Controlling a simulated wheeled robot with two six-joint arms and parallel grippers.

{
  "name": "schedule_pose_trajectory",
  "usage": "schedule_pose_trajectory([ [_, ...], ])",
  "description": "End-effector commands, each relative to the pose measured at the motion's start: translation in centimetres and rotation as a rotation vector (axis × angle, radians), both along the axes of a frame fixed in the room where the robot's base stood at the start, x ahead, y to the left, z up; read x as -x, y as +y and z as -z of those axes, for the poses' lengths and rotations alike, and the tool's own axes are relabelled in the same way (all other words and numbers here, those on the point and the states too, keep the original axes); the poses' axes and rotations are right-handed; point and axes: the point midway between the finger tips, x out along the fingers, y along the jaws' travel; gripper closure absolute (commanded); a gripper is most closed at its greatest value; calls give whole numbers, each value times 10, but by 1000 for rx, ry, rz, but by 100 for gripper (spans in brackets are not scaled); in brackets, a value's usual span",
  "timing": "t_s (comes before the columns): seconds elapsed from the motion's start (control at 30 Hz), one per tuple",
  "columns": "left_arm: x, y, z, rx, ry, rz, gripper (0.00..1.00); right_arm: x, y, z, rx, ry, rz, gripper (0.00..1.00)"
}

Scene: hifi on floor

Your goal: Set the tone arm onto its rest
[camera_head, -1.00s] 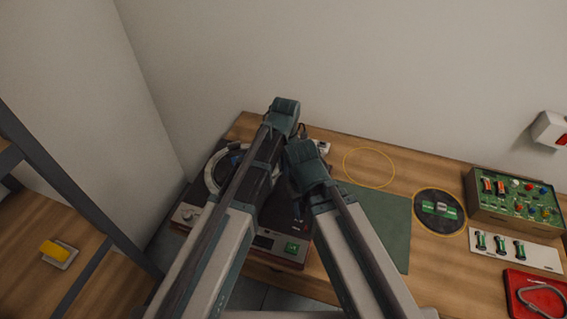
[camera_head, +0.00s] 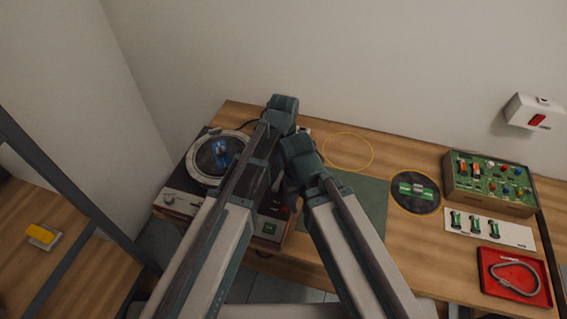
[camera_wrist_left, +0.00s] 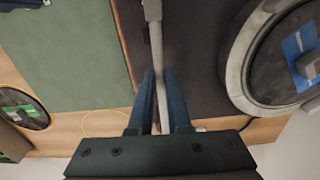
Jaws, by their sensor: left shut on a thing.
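The record player (camera_head: 181,201) stands at the left of the bench, its round platter (camera_head: 241,134) showing left of my arms with a blue patch on it. In the left wrist view the platter (camera_wrist_left: 236,75) is at the right. My left gripper (camera_wrist_left: 157,82) is shut on the tone arm (camera_wrist_left: 153,14), a thin grey rod running between its two blue fingers. In the head view my arms cover the tone arm and the left jaws. I cannot make out the tone arm's rest. My right arm reaches over the player's right side; its jaws are hidden.
Right of the player lie a green mat (camera_head: 358,205), a dark round pad (camera_head: 402,202) with a green part, a circuit box (camera_head: 462,193), a white strip (camera_head: 507,233) and a red tray (camera_head: 490,262). A yellow ring outline (camera_head: 325,150) marks bare wood.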

Motion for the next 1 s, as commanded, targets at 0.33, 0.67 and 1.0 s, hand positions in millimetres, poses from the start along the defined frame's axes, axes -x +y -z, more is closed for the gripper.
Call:
schedule_pose_trajectory([
  [0.33,0,-1,0,1,1,-47,100,0,0,0,0,0,0,50],
  [0.67,0,-1,0,3,1,-47,82,0,0,0,0,0,0,50],
  [1.0,0,-1,0,1,0,-46,54,0,0,0,0,0,0,50],
])
